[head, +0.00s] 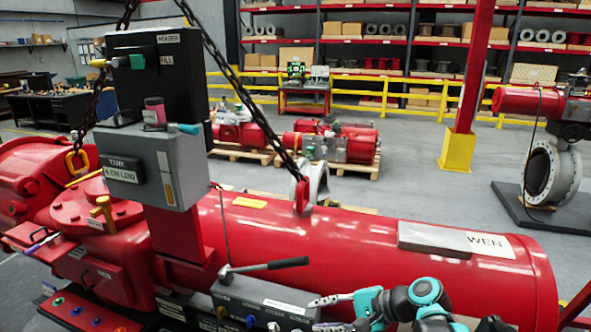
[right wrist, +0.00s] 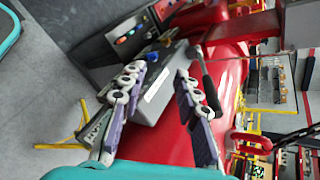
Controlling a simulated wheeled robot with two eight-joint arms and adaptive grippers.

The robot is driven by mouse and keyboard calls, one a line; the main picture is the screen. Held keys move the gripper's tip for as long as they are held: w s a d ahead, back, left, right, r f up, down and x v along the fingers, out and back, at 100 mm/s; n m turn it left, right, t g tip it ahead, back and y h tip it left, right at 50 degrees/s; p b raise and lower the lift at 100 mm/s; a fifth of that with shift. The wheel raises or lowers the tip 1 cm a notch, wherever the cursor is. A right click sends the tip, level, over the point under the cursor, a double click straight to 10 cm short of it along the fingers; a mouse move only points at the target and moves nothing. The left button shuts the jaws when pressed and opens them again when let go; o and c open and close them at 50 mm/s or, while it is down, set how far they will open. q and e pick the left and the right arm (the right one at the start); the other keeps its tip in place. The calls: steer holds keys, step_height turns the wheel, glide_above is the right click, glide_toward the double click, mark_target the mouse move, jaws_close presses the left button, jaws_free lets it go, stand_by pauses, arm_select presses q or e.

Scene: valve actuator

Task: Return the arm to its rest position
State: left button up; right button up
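My right gripper (head: 314,315) comes in at the bottom of the head view, beside the grey control box (head: 262,303) on the front of the red actuator (head: 370,245). Its fingers are spread in the right wrist view (right wrist: 161,72), with nothing between them. The grey box (right wrist: 158,85) shows beyond the fingers. A lever with a black handle (head: 275,265) stands on the box, apart from the gripper as far as I can tell. It also shows in the right wrist view (right wrist: 208,90). My left gripper is not seen.
Chains (head: 235,80) run up from the actuator. A grey and black box stack (head: 165,165) rises at its left. A yellow railing (head: 400,98), pallets and a red post (head: 468,80) stand behind.

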steer(key=s+d+f+n+t+h+b, duration=0.2)
steer(key=s+d+f+n+h+b, duration=0.6)
steer(key=s+f, duration=0.6)
steer(key=s+d+n+h, duration=0.1)
steer(key=d+n+h, duration=0.1)
steer(key=d+n, duration=0.1)
steer(key=shift+s+d+f+n+t, duration=0.15)
steer(key=shift+s+d+n+t, duration=0.15)
steer(key=shift+t, duration=0.1)
